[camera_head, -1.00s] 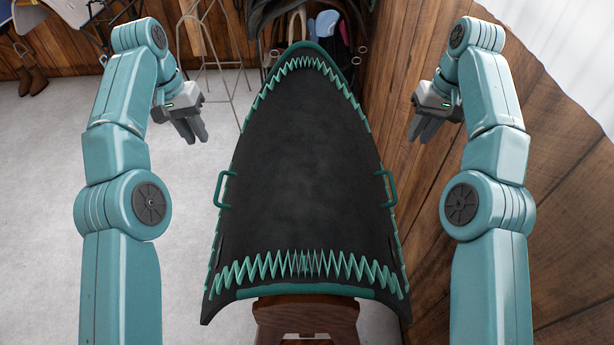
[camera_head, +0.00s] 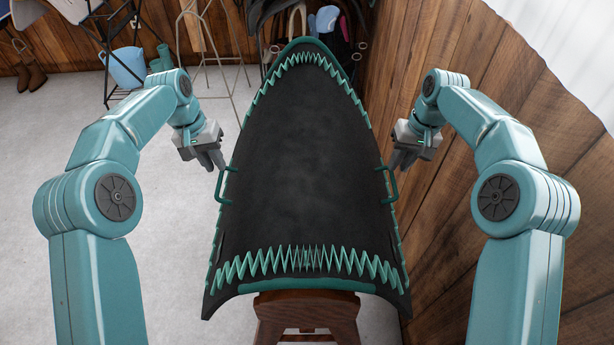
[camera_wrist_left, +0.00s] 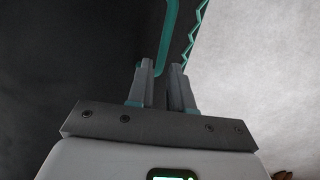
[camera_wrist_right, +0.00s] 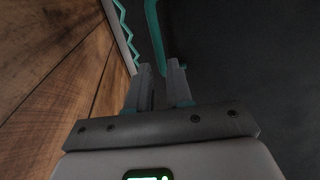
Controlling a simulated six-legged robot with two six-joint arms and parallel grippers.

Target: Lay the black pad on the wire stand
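The black pad (camera_head: 305,170) has green zigzag trim and a green handle on each side. It rests, draped, on a wooden support (camera_head: 305,318). My left gripper (camera_head: 217,160) is open beside the left handle (camera_head: 225,185); the handle also shows near its fingertips in the left wrist view (camera_wrist_left: 169,40). My right gripper (camera_head: 397,160) is open beside the right handle (camera_head: 391,184), which shows near its fingertips in the right wrist view (camera_wrist_right: 154,35). Neither gripper visibly holds anything. A thin metal frame, seemingly the wire stand (camera_head: 221,60), stands behind the pad, at the left.
A wooden wall (camera_head: 440,190) runs close along the right. A light blue bucket (camera_head: 127,66) and brown boots (camera_head: 32,75) are at the back left. Tack hangs behind the pad's far tip. The grey floor (camera_head: 50,140) at left is mostly clear.

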